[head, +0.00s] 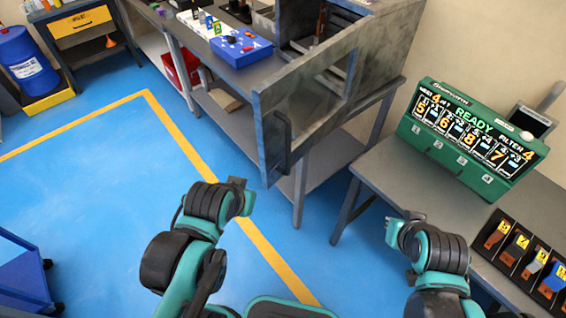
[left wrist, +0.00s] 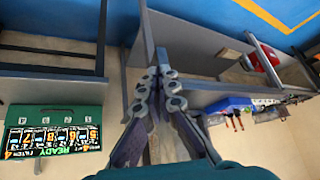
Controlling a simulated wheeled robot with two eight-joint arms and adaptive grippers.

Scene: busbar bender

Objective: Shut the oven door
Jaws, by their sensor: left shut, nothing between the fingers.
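The grey oven (head: 325,42) stands on a workbench in the upper middle of the head view. Its door (head: 310,95), with a window panel and a dark vertical handle (head: 280,145), stands open, swung out toward me. My left gripper (head: 240,190) is below and left of the handle, apart from it in the head view. In the left wrist view my left gripper's fingers (left wrist: 160,72) are together with nothing between them. A grey upright panel, perhaps the door seen edge-on, lies just beyond them. My right gripper (head: 402,228) is by the right table; its fingers are mostly hidden.
A green display box (head: 475,138) reading READY and a dark rack (head: 520,255) of coloured pieces sit on the right table (head: 385,170). A blue box (head: 240,48) lies left of the oven. Blue floor (head: 110,210) is open on the left.

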